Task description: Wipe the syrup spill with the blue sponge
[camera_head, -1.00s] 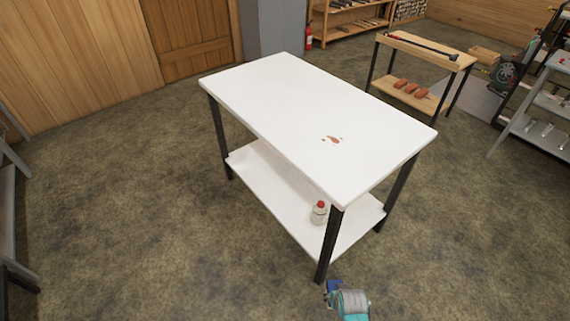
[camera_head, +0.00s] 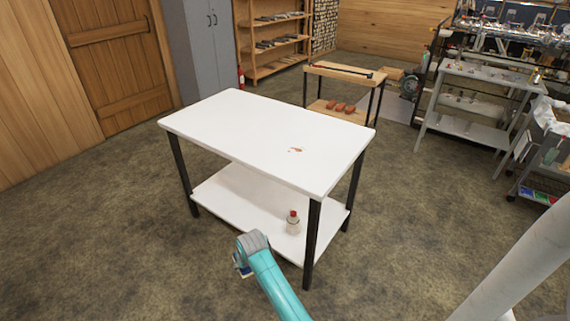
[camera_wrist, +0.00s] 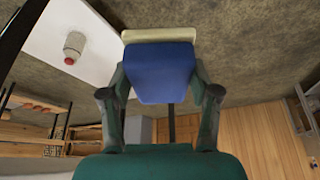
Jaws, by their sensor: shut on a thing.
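The brown syrup spill (camera_head: 296,149) is a small patch with a few specks on the white table top (camera_head: 235,125), toward its right end. The blue sponge (camera_wrist: 160,72) has a pale cream layer and fills the upper middle of the wrist view. My gripper (camera_wrist: 160,85) is shut on it, one finger on each side. In the head view my gripper (camera_head: 240,264) is low in front of the table, apart from it and well below the top. Only a little blue of the sponge shows there, behind my wrist.
A white bottle with a red cap (camera_head: 293,223) stands on the table's lower shelf (camera_head: 240,205). A wooden rack with red-brown blocks (camera_head: 340,108) stands behind the table, and a grey metal table (camera_head: 480,75) at the right. Floor in front and left is clear.

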